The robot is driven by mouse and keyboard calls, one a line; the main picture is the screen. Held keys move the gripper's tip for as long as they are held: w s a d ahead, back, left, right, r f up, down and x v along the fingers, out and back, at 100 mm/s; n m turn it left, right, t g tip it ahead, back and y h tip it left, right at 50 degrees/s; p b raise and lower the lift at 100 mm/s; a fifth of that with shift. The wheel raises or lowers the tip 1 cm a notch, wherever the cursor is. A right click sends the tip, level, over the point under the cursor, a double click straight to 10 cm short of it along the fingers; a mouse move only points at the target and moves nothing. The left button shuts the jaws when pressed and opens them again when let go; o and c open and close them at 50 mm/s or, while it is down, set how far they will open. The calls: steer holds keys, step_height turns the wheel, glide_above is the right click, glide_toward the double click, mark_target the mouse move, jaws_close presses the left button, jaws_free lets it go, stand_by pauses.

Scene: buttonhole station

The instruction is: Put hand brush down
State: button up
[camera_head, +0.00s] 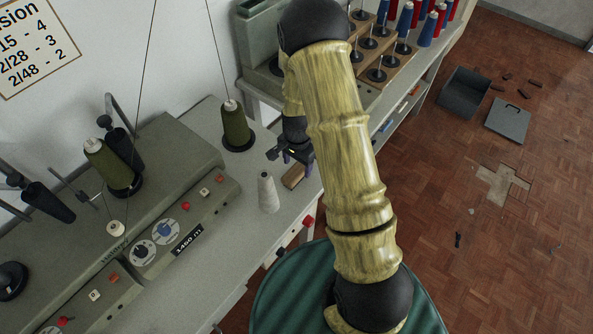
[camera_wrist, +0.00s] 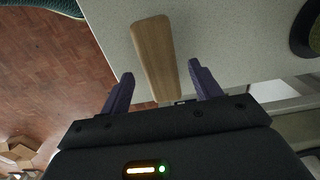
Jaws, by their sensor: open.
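The hand brush (camera_wrist: 153,50) shows in the wrist view as a long wooden handle lying on the grey table top. Its near end lies between the fingers, and its bristles are not seen. In the head view the brush (camera_head: 293,177) is a small brown block near the table's right edge, beside a white cone. My gripper (camera_wrist: 160,84) is open, with one dark purple finger on each side of the handle and a visible gap on both sides. In the head view my gripper (camera_head: 289,156) is partly hidden by my arm, just behind the brush.
A white thread cone (camera_head: 267,192) stands left of the brush. A green spool (camera_head: 236,127) stands behind it. The grey machine (camera_head: 165,200) fills the left of the table. A wooden spool rack (camera_head: 385,60) is at the back. The table edge is close on the right.

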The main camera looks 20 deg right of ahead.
mark_target(297, 169)
step_height(297, 169, up, 8)
steer(key=shift+f+b, duration=0.25)
steer(key=shift+b, duration=0.1)
steer(key=shift+r, duration=0.1)
stand_by(0.3)
steer(key=s+r+n+t, duration=0.2)
steer(key=s+r+n, duration=0.8)
steer(key=s+r, duration=0.2)
steer(key=shift+s+r+n+t, duration=0.3)
steer(key=shift+s+n, duration=0.1)
steer(key=shift+s, duration=0.75)
steer(key=shift+w, duration=0.2)
